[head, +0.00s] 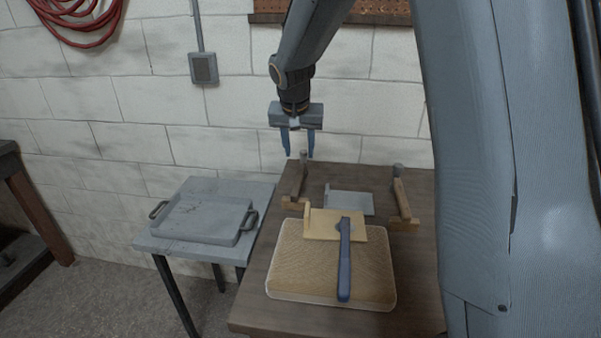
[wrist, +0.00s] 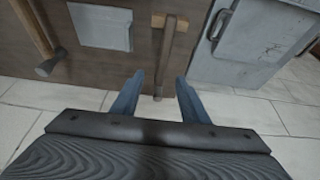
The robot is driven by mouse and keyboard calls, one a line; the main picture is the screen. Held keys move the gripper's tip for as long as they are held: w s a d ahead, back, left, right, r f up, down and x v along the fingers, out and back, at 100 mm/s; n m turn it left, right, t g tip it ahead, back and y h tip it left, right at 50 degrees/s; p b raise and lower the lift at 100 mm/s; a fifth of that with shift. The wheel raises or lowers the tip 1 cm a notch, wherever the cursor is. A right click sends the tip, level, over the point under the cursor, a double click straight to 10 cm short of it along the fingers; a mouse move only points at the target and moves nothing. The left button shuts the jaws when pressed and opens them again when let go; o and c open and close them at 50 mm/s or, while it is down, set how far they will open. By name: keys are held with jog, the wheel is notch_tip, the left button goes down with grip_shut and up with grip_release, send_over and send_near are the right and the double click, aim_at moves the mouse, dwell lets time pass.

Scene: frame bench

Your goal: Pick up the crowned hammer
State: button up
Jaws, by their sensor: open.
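Two hammer-like tools lie on the bench, and I cannot tell which is the crowned hammer. The left tool (head: 297,181) has a wooden crosspiece at its near end and a small grey end towards the wall; it is the middle tool (wrist: 166,55) in the wrist view. The right tool (head: 399,192) has a wooden handle and a dark grey head; the head shows at left in the wrist view (wrist: 50,64). My gripper (head: 298,154) is open and empty, pointing down above the bench's far edge. In the wrist view its fingers (wrist: 158,80) straddle the left tool's grey end, apart from it.
A grey plate (head: 350,201) lies between the hammers. A grey tray (head: 203,218) stands on a side table. The block wall is close behind.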

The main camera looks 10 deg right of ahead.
jog(key=b, duration=0.4)
send_near(299, 177)
jog(key=shift+d+f, duration=0.2)
jog(key=shift+f, duration=0.25)
jog(key=shift+p+x, duration=1.5)
jog(key=shift+x, duration=2.4)
jog(key=shift+a+r, duration=0.1)
jog(key=shift+a, duration=0.1)
grip_shut()
